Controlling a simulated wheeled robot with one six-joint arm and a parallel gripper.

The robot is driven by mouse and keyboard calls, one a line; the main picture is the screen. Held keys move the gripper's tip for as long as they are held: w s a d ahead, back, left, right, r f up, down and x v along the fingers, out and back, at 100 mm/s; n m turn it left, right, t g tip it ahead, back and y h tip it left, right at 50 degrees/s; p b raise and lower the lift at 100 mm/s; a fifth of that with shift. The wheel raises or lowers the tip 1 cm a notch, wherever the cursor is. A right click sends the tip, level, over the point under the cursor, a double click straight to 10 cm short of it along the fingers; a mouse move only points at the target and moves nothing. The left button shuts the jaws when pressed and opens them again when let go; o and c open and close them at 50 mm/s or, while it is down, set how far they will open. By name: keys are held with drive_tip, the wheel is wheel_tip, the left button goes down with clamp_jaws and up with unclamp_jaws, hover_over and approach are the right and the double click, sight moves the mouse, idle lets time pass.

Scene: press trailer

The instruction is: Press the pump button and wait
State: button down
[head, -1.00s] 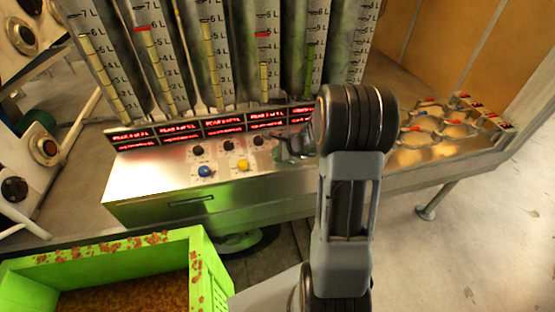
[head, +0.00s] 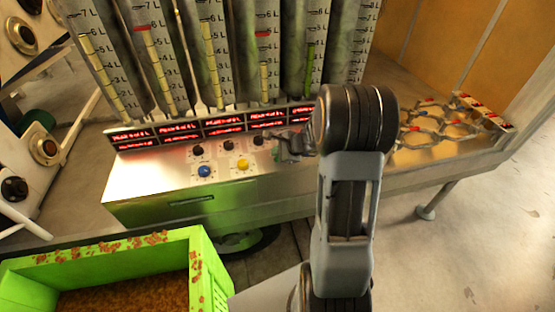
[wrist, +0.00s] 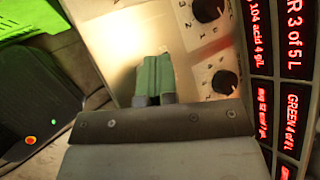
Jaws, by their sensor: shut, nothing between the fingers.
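The metal console (head: 135,185) carries a blue button (head: 204,171) and a yellow button (head: 243,165) below a row of black knobs (head: 228,145). I cannot read which control is the pump button. My gripper (head: 281,150) is over the console's right part, right of the yellow button and partly hidden by my arm. In the wrist view its green fingers (wrist: 153,76) are together and empty, over the bare metal beside two black knobs (wrist: 208,9) (wrist: 224,82). Contact with the console cannot be told. Any control under the gripper is hidden.
Red-lit displays (head: 180,131) line the console's back, with tall graduated tubes (head: 208,50) behind. A metal shelf with round holders (head: 428,130) extends right. A green crate (head: 210,275) stands at the front left. The floor at right (head: 450,260) is clear.

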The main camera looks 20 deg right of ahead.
drive_tip(key=shift+f+b, duration=0.8)
drive_tip(key=shift+b, duration=0.15)
idle(0.6)
drive_tip(key=shift+r, duration=0.15)
idle(0.3)
drive_tip(key=shift+r+p, duration=0.55)
drive_tip(key=shift+r, duration=0.15)
drive_tip(key=shift+r+p, duration=1.9)
drive_tip(key=shift+r, duration=0.6)
wheel_tip(320, 180, up, 10)
drive_tip(key=p, duration=0.7)
drive_tip(key=shift+p, duration=0.35)
